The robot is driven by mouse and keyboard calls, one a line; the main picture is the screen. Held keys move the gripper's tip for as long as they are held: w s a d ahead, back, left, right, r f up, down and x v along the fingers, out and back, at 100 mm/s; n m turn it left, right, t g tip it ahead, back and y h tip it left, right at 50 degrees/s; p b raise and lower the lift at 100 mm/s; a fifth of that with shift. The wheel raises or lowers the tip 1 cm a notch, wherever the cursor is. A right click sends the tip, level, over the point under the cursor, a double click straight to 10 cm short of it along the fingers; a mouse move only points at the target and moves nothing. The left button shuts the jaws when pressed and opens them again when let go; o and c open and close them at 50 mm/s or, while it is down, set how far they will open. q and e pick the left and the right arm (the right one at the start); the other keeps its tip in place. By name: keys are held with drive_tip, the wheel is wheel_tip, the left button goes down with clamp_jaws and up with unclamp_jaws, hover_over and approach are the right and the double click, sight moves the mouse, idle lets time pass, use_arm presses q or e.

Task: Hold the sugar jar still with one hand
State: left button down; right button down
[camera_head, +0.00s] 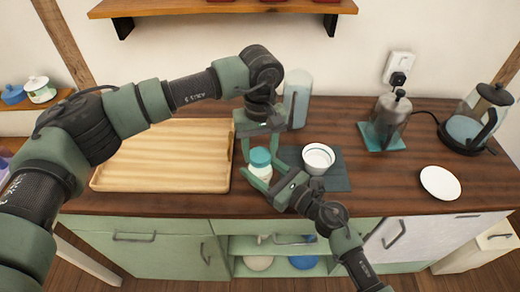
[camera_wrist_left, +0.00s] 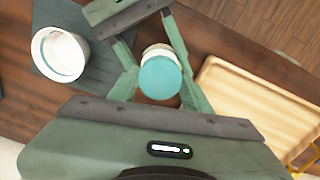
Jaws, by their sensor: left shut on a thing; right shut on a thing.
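The sugar jar, a small white jar (camera_head: 261,173) with a teal lid (camera_head: 260,157) on top, stands near the counter's front edge. In the left wrist view its lid (camera_wrist_left: 160,79) shows between the fingers of both grippers. My left gripper (camera_head: 260,151) comes down from above and behind, shut with its fingers on either side of the jar at about lid height. My right gripper (camera_head: 265,174) reaches in from the lower right, shut around the jar's body. The fingers partly hide the jar's sides.
A wooden tray (camera_head: 226,180) lies left of the jar. A white bowl (camera_head: 318,156) on a dark mat (camera_head: 335,180) stands close on the right. A tall pale canister (camera_head: 297,98) is behind. A press pot (camera_head: 391,118), kettle (camera_head: 474,122) and white plate (camera_head: 440,182) are farther right.

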use_arm(q)
drive_tip(key=n, duration=0.7)
drive_tip(key=shift+n, duration=0.4)
drive_tip(key=n, duration=1.4)
drive_tip(key=shift+r, duration=0.1)
drive_tip(key=n, duration=1.9)
drive_tip(key=shift+n, duration=0.4)
drive_tip(key=n, duration=0.5)
drive_tip(key=shift+w+r, duration=0.1)
drive_tip(key=shift+r, duration=0.2)
